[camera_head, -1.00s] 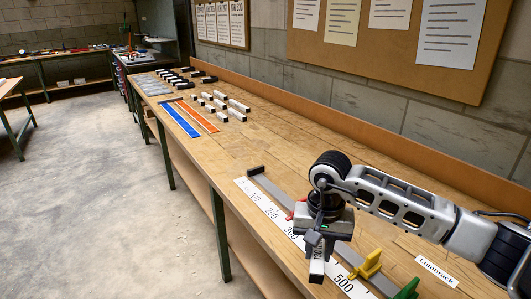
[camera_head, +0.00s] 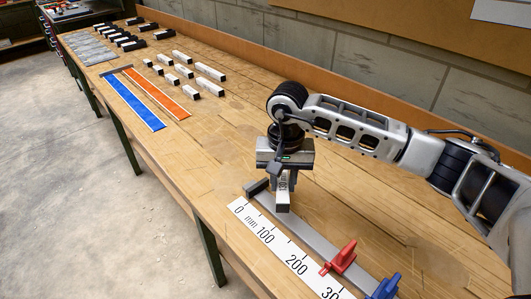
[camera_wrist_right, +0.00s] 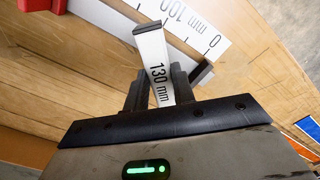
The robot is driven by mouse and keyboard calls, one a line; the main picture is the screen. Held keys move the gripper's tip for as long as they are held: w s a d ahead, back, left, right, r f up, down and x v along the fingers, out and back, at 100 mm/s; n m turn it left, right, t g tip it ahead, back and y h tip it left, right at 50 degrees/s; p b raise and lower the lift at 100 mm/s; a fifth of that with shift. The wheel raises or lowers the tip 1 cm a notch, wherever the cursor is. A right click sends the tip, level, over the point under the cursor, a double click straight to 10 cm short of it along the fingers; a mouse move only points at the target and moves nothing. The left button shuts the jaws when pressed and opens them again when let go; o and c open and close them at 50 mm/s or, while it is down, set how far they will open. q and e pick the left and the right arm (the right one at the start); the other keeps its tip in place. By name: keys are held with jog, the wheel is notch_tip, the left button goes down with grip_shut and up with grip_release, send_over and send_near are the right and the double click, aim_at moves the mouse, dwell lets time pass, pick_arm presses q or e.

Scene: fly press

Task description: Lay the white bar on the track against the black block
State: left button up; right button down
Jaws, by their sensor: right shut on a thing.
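My right gripper (camera_head: 284,178) is shut on a white bar (camera_head: 283,199) with dark ends. In the right wrist view the bar (camera_wrist_right: 157,62) reads "130 mm" and sits between the two dark fingers (camera_wrist_right: 152,92). The grey track (camera_head: 310,233) runs along the bench beside a white millimetre scale. A dark block (camera_head: 257,187) stands at its zero end. The bar appears over or beside the track near this block, in front of it; its exact height cannot be told. In the wrist view the block (camera_wrist_right: 201,74) is partly hidden by a finger. My left gripper is not in view.
A red slider (camera_head: 341,260) and a blue slider (camera_head: 384,288) sit along the track. The scale (camera_head: 283,247) lies on its near side. Several white bars, several black blocks and the blue (camera_head: 135,104) and orange strips lie farther along the bench. Bare wood lies between.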

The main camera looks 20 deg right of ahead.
jog(key=shift+w, duration=0.15)
jog(key=shift+s+f+b, duration=0.25)
jog(key=shift+f+b, duration=0.3)
jog(key=shift+f, duration=0.35)
notch_tip(320, 180, down, 4)
jog(key=shift+w+r+b, duration=0.1)
jog(key=shift+b, duration=0.8)
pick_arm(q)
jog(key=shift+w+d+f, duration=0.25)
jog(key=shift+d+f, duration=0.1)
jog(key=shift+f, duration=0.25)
pick_arm(e)
jog(key=shift+f, duration=0.5)
pick_arm(q)
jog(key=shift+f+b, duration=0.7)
jog(key=shift+b, duration=0.15)
pick_arm(e)
jog(key=shift+f, duration=0.65)
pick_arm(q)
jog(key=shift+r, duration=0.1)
pick_arm(e)
jog(key=c, duration=1.1)
grip_release()
jog(key=shift+r, duration=0.1)
